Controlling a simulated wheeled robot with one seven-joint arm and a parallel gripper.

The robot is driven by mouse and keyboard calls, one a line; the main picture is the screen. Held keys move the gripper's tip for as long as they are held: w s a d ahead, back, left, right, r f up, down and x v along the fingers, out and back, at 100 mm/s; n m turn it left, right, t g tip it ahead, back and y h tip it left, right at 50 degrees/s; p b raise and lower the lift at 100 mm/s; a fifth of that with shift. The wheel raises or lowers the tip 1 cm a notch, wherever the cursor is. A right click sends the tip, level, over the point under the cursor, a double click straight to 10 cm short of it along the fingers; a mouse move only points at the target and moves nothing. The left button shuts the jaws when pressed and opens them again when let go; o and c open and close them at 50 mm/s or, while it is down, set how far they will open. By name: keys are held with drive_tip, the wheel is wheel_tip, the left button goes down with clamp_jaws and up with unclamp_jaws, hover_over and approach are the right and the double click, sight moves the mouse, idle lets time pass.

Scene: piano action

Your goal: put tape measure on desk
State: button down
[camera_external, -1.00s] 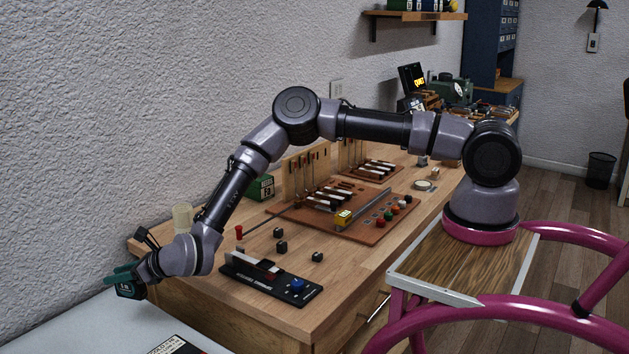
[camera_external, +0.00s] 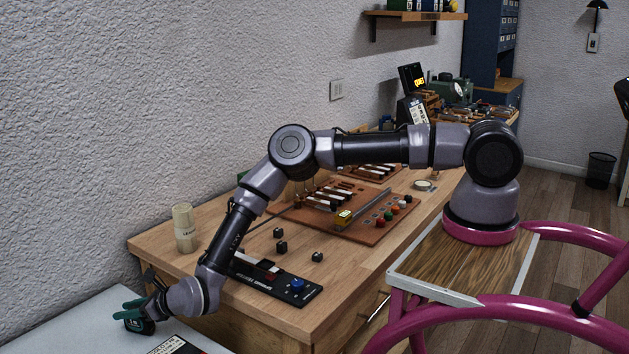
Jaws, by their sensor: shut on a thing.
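My gripper (camera_external: 134,312) is at the lower left, low over a pale grey-white surface (camera_external: 75,335) and beyond the left end of the wooden desk (camera_external: 215,225). It is shut on a small dark green-black case with a light marking, which I take to be the tape measure (camera_external: 141,327). The fingers hide part of it. I cannot tell whether it touches the pale surface.
A beige cylinder (camera_external: 184,230) stands at the desk's left back corner. A black panel with a blue knob (camera_external: 297,285) lies at the front, partly behind my arm. Small black cubes (camera_external: 281,247) and a brown board (camera_external: 375,235) fill the middle.

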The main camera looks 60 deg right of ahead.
drive_tip(key=shift+f, duration=0.25)
drive_tip(key=shift+c, duration=2.4)
unclamp_jaws()
drive_tip(key=v, duration=1.2)
